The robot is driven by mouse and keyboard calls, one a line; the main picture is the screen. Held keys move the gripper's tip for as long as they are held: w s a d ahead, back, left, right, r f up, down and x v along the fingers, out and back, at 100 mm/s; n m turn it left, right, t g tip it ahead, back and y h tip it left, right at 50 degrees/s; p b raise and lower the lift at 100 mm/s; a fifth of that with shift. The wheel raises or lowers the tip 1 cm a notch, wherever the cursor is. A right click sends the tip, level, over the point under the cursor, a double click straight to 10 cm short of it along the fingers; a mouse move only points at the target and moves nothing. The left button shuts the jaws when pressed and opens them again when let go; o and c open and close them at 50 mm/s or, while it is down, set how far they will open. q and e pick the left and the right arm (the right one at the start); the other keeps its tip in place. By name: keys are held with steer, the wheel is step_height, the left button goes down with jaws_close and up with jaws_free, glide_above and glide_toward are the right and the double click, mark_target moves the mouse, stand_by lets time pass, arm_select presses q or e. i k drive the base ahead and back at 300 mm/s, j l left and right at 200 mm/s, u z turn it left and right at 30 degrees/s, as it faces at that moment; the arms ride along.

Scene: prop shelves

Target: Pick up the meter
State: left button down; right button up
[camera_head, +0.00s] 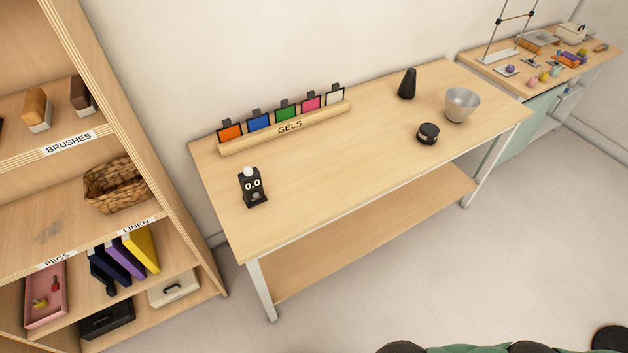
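The meter appears to be the small black device (252,188) with a white dome on top and two pale round marks on its front. It stands upright on the left part of the wooden table (350,165), near its front left corner. Nothing touches it. Neither of my grippers shows in this view.
A wooden rack of coloured gels (285,130) lies along the table's back. Shelves (160,150) rise at the left. The table's middle is clear.

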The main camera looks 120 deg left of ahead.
mark_target(250, 179)
steer(key=u, duration=4.65)
steer(key=i+l+u, duration=0.1)
steer(key=u, duration=0.15)
steer(key=l+u, duration=0.25)
steer(key=i+l, duration=0.05)
